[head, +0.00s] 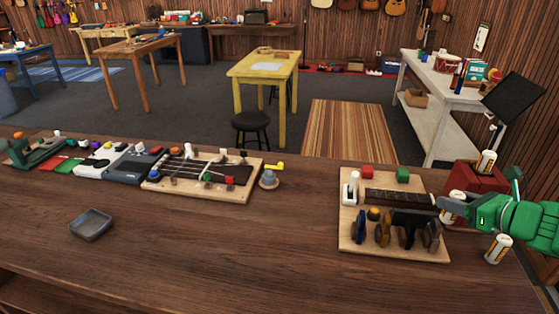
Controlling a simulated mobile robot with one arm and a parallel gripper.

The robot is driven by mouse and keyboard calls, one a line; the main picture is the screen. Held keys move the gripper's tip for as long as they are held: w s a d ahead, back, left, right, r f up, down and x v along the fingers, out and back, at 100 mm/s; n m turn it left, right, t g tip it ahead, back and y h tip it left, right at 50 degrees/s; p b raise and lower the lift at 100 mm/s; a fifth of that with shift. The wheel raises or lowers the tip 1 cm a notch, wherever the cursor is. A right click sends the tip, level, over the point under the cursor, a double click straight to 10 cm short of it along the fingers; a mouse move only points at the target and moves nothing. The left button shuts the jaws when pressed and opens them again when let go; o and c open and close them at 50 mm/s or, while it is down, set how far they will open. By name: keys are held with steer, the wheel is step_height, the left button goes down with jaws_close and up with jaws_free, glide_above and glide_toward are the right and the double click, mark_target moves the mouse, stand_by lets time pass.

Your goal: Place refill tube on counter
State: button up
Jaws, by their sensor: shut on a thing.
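My green gripper (449,204) is at the right, over the right edge of the wooden board on the counter (285,245). Its dark fingers are shut on a white tube with an orange-brown label (453,215), which I take for a refill tube. The fingers hide part of it, and I cannot tell whether it touches the counter. A similar tube (498,249) stands slightly tilted on the counter in front of my gripper. Another similar tube (486,162) shows behind it, by a dark red box (475,180).
A wooden board (391,253) with a fretboard piece and dark clamps lies left of my gripper. Another board (200,188) with strings, and several devices, line the counter's back left. A small grey tray (91,224) sits front left. The counter's middle front is clear.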

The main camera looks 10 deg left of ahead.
steer(key=s+a+r+n+g+y, duration=0.1)
steer(key=s+a+n+g+y, duration=0.25)
steer(key=a, duration=1.25)
steer(key=s+a+r+n+g+y, duration=0.1)
steer(key=s+a+n+g+y, duration=0.3)
steer(key=a, duration=1.3)
steer(key=s+a+n+g+h, duration=0.2)
steer(key=s+a+n+g, duration=0.25)
steer(key=s+a, duration=0.35)
steer(key=shift+w+a+f, duration=1.5)
steer(key=shift+w, duration=0.55)
steer(key=shift+w+a+f, duration=1.45)
steer(key=shift+w+f, duration=0.05)
steer(key=shift+w, duration=0.6)
steer(key=shift+w+a+f, duration=1.5)
steer(key=shift+w, duration=0.55)
steer(key=shift+w+f, duration=0.15)
steer(key=shift+f, duration=1.55)
